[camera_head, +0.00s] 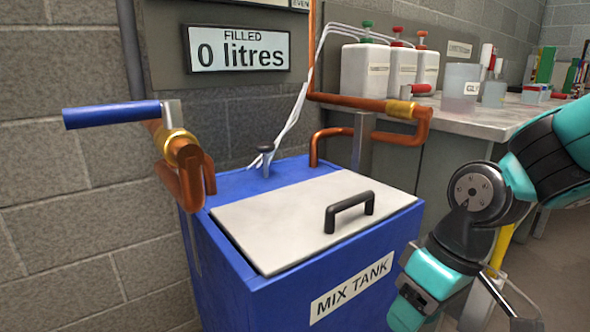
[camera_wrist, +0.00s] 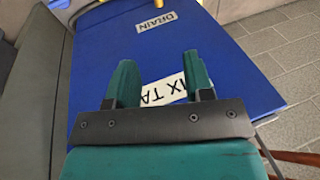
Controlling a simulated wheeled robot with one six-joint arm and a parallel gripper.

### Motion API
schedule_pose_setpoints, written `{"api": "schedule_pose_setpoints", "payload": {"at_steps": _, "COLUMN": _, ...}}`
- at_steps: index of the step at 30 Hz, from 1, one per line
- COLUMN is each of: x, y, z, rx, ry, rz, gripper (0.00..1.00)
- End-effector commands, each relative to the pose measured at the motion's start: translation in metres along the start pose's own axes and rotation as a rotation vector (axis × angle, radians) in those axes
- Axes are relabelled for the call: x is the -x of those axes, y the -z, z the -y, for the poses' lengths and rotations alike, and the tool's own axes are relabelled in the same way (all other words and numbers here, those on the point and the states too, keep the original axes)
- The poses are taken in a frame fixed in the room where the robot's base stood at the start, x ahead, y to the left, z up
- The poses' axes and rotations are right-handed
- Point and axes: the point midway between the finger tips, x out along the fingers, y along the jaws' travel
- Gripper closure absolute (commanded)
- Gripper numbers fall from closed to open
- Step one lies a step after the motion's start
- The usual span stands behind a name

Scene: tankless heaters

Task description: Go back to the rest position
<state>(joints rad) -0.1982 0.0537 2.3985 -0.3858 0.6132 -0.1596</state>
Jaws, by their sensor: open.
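My arm comes in from the right in the head view, bent downward in front of the bench's near end. My gripper is at its lower end, mostly cut off by the bottom edge there. In the wrist view my gripper (camera_wrist: 160,88) shows two green fingers standing apart with nothing between them. Behind the fingers is the blue front of the mix tank (camera_wrist: 205,45), with its label partly covered by a finger. In the head view the mix tank (camera_head: 235,250) stands left of my arm, with its pale lid (camera_head: 285,225) lying flat on top.
A blue-handled lever (camera_head: 110,114) and copper pipes (camera_head: 375,104) stand over the tank. The display (camera_head: 238,48) reads 0 litres. The bench (camera_head: 495,122) at the back right holds white jugs (camera_head: 372,70) and beakers. Open floor shows beside the tank in the wrist view.

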Motion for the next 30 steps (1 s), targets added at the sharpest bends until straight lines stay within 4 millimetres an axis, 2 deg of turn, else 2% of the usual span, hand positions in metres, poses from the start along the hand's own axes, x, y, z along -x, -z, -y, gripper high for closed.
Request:
{"api": "schedule_pose_setpoints", "payload": {"at_steps": 1, "x": 0.018, "y": -0.008, "z": 0.016, "rx": 0.009, "ry": 0.002, "rz": -0.016, "gripper": 0.53}}
{"api": "schedule_pose_setpoints", "payload": {"at_steps": 3, "x": 0.032, "y": -0.021, "z": 0.033, "rx": 0.014, "ry": 0.009, "rz": -0.026, "gripper": 0.53}}
{"api": "schedule_pose_setpoints", "payload": {"at_steps": 11, "x": 0.071, "y": -0.064, "z": 0.082, "rx": 0.032, "ry": 0.028, "rz": -0.051, "gripper": 0.53}}
{"api": "schedule_pose_setpoints", "payload": {"at_steps": 12, "x": 0.085, "y": -0.059, "z": 0.084, "rx": 0.028, "ry": 0.028, "rz": -0.047, "gripper": 0.53}}
{"api": "schedule_pose_setpoints", "payload": {"at_steps": 20, "x": 0.145, "y": -0.048, "z": 0.1, "rx": 0.028, "ry": 0.028, "rz": -0.047, "gripper": 0.53}}
{"api": "schedule_pose_setpoints", "payload": {"at_steps": 30, "x": 0.244, "y": -0.032, "z": 0.128, "rx": 0.028, "ry": 0.028, "rz": -0.048, "gripper": 0.53}}
